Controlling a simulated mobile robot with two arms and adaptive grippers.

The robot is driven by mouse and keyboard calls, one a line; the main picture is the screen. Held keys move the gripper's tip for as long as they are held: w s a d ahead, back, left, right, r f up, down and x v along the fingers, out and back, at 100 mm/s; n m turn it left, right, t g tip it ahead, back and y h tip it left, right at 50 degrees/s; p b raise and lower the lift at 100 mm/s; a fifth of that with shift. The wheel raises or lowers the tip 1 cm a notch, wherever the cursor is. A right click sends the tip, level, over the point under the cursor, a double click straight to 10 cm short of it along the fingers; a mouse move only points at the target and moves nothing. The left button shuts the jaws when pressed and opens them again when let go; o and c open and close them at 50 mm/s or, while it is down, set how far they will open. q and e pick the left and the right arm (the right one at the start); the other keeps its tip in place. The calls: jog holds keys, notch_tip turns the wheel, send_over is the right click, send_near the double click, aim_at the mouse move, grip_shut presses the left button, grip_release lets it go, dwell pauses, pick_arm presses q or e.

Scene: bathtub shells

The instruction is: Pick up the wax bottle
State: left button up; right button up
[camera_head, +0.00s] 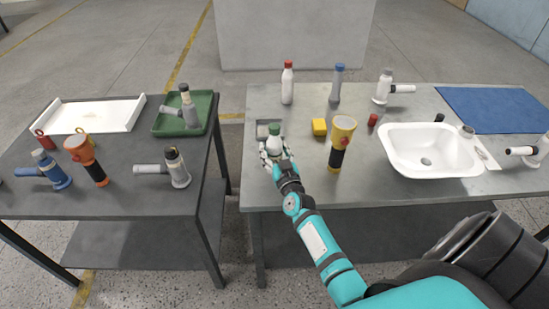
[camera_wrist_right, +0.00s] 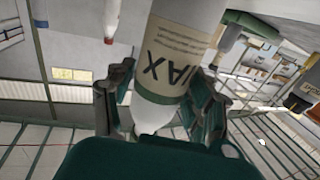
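The wax bottle (camera_head: 274,136) is white with a green cap. It stands at the left end of the right table. My right gripper (camera_head: 275,156) is at it, with a finger on each side. My left gripper is not in view.
Close right of the bottle are a yellow block (camera_head: 319,127) and a yellow-black flashlight (camera_head: 341,145). A white red-capped bottle (camera_head: 287,84) and a blue-capped bottle (camera_head: 337,84) stand behind. A white sink (camera_head: 400,165) is further right. A gap separates the left table (camera_head: 120,190).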

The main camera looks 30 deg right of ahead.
jog(key=c, duration=0.9)
